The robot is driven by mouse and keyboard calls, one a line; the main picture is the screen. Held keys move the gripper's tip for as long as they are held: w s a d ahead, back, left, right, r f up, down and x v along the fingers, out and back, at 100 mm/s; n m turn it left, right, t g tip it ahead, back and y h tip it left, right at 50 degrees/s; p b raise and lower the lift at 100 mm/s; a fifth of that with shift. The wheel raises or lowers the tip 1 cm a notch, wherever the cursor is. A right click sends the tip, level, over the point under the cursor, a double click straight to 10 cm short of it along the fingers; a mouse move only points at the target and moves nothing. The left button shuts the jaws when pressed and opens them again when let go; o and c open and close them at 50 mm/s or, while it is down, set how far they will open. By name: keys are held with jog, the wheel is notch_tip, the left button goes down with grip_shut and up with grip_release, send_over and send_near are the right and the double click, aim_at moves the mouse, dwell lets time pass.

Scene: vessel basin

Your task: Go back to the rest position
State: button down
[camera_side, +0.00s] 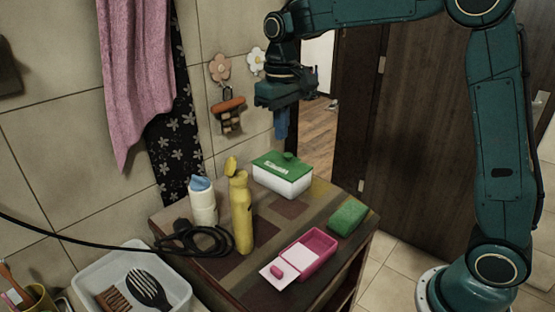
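My gripper (282,122) hangs in the air above the back of the small table, pointing down. A narrow blue part shows below its dark green body; I cannot tell whether it is fingertips or something held, nor how far apart the fingers are. Below it, a white box with a green lid (289,165) stands on the table (326,191), clear of the gripper. A yellow bottle (241,213) and a white bottle with a pale blue top (203,203) stand upright to the left of the box.
A green sponge (348,217) and an open pink box (318,248) lie on the right of the table. A black cable (192,240) coils at left. A white basin (176,288) holds a brush and a comb. A pink towel (137,75) hangs on the tiled wall.

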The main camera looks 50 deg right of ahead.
jog(key=shift+r, duration=0.55)
jog(key=shift+s, duration=0.1)
jog(key=s+r+t, duration=0.3)
jog(key=s+r, duration=0.1)
jog(key=s, duration=1)
jog(key=s+f+t, duration=0.2)
jog(key=s+f, duration=0.2)
jog(key=s, duration=0.8)
jog(key=shift+d+f+t, duration=0.25)
jog(key=shift+d+t, duration=0.05)
jog(key=shift+d, duration=0.1)
